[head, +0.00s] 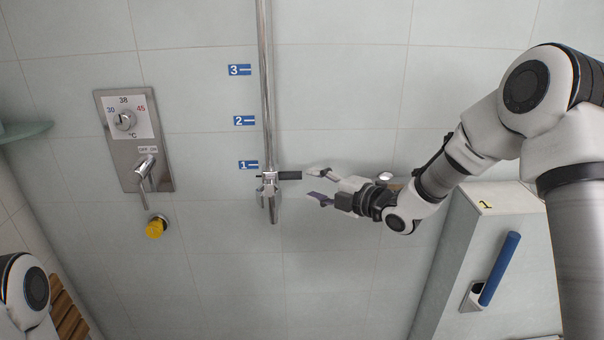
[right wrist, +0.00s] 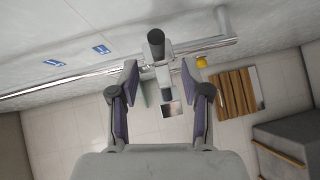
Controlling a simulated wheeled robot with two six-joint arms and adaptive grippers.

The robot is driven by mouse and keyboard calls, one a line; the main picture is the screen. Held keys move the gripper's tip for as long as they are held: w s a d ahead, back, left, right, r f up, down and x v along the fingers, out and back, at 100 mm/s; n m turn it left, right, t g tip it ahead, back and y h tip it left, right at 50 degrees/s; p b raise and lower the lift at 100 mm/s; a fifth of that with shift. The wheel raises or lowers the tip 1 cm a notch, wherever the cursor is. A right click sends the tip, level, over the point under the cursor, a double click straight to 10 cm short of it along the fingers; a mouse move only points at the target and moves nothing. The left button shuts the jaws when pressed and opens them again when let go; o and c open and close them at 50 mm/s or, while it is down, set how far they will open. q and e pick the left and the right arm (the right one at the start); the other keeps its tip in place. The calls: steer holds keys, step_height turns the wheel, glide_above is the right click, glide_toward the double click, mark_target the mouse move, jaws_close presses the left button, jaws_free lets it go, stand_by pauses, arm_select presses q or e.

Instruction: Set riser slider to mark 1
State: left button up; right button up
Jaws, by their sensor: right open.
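The chrome riser rail (head: 265,90) runs down the tiled wall, with blue mark plates 3 (head: 240,70), 2 (head: 244,120) and 1 (head: 248,165) on its left. The slider (head: 268,188) sits near the rail's lower end, about level with or slightly below mark 1; its dark handle (head: 290,175) points right. My right gripper (head: 316,185) is open and empty, just right of the handle. In the right wrist view, the slider (right wrist: 163,73) and the handle's round end (right wrist: 156,37) appear beyond and between the open fingers (right wrist: 159,75), with no visible contact. My left gripper is out of view.
A temperature panel (head: 110,145) with a dial and lever is on the wall at left, above a yellow knob (head: 156,227). A grey cabinet (head: 450,255) with a blue handle (head: 500,268) stands at lower right. The wall below the slider is clear.

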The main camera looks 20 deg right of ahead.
steer(key=v, duration=0.4)
steer(key=shift+s, duration=0.25)
steer(key=shift+f, duration=0.15)
